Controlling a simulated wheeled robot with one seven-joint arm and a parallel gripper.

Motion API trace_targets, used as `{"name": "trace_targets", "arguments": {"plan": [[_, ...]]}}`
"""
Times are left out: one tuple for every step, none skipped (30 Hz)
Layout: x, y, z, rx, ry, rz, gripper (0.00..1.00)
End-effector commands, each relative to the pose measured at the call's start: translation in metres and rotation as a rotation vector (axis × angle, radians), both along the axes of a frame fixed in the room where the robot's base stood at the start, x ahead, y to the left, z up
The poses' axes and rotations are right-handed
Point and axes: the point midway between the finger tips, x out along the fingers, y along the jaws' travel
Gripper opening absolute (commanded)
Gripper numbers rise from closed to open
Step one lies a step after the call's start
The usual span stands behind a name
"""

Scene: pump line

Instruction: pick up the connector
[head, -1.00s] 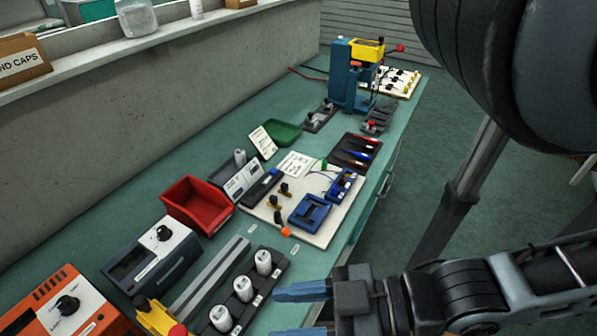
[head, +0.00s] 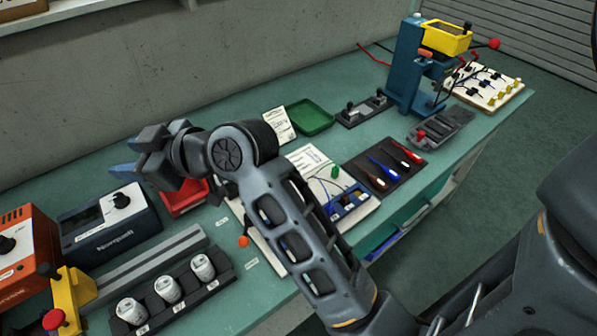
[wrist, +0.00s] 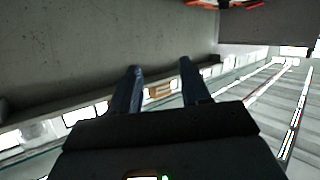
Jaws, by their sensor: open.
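I cannot single out the connector with certainty. Several small black and yellow parts (head: 482,78) stand on a cream board (head: 512,92) at the far right of the bench in the head view. The nearer white work board (head: 262,250) is largely hidden behind my arm; a blue fixture (head: 352,199) shows at its right edge. My gripper (head: 127,158) is raised over the left part of the bench, pointing left, far from the cream board. In the wrist view my gripper (wrist: 160,90) has its two blue fingers apart with nothing between them.
A blue press (head: 408,65) with a yellow head stands before the cream board. A black tool mat (head: 378,188), a green tray (head: 311,117) and a partly hidden red bin (head: 180,200) lie along the bench. White cylinders (head: 168,289) stand in a black rack at front left.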

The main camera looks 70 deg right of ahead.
Motion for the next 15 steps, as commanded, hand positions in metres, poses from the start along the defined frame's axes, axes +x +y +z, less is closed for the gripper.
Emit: {"name": "trace_targets", "arguments": {"plan": [[0.005,-0.023,0.0,-0.074,0.022,0.025,0.47],[0.006,-0.033,-0.001,-0.115,0.043,0.048,0.47],[0.006,-0.046,-0.003,-0.171,0.074,0.079,0.47],[0.004,-0.057,-0.006,-0.214,0.101,0.101,0.47],[0.002,-0.068,-0.01,-0.256,0.131,0.126,0.47],[-0.003,-0.083,-0.016,-0.312,0.175,0.157,0.47],[-0.009,-0.095,-0.021,-0.352,0.212,0.182,0.47],[-0.015,-0.107,-0.026,-0.391,0.252,0.206,0.47],[-0.026,-0.124,-0.035,-0.441,0.309,0.238,0.47],[-0.035,-0.137,-0.042,-0.476,0.356,0.264,0.47],[-0.046,-0.15,-0.049,-0.511,0.405,0.29,0.47],[-0.062,-0.168,-0.059,-0.55,0.474,0.324,0.47],[-0.076,-0.181,-0.066,-0.576,0.529,0.35,0.47],[-0.091,-0.194,-0.074,-0.599,0.584,0.378,0.47],[-0.112,-0.211,-0.084,-0.623,0.659,0.413,0.47]]}}
